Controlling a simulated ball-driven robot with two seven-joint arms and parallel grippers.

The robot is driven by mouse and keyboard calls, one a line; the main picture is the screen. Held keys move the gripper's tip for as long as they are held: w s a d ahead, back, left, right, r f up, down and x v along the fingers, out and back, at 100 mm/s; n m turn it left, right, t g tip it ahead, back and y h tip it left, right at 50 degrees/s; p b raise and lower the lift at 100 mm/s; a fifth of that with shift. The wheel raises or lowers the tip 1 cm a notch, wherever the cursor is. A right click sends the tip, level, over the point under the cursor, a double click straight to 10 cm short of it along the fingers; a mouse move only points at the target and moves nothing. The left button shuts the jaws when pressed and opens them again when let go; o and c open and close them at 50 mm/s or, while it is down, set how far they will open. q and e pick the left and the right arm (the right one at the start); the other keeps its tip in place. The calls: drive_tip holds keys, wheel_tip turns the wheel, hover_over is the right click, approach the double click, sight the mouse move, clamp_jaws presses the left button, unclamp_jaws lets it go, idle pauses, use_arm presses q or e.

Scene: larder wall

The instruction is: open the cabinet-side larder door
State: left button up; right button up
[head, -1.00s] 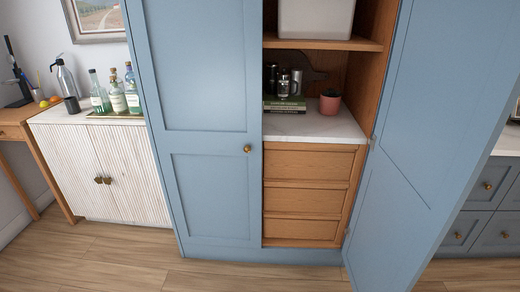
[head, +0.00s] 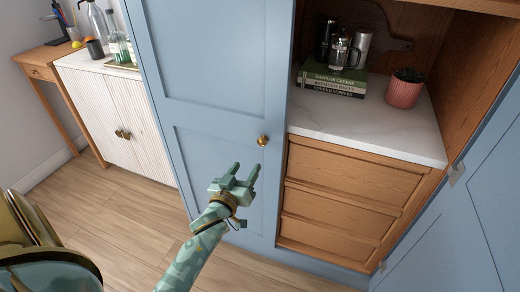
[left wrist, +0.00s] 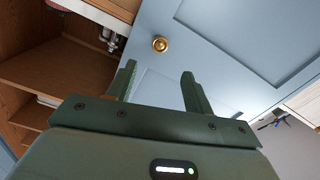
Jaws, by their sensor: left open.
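The blue larder door (head: 215,100) on the cabinet side is closed, with a round brass knob (head: 263,140) near its right edge. My left gripper (head: 244,170) is open and empty, in front of the door and a little below and left of the knob in the head view. In the left wrist view the knob (left wrist: 160,44) shows beyond the gap between the open fingers (left wrist: 158,80), apart from them. The door (left wrist: 235,40) fills the upper right there. My right gripper is not in view.
The right larder door (head: 470,210) stands open, showing wooden drawers (head: 350,200), a marble shelf (head: 380,128), books (head: 330,80) and a pink plant pot (head: 404,90). A white fluted cabinet (head: 120,115) with bottles stands at left. The wooden floor (head: 130,210) before it is clear.

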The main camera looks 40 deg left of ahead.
sight(261, 144)
use_arm(q)
drive_tip(key=b+x, duration=0.2)
drive_tip(key=x, duration=0.9)
drive_tip(key=shift+b, duration=0.4)
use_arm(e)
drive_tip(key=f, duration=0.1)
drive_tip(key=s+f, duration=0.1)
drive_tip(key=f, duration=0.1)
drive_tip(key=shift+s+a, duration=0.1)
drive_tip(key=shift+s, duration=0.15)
use_arm(q)
clamp_jaws()
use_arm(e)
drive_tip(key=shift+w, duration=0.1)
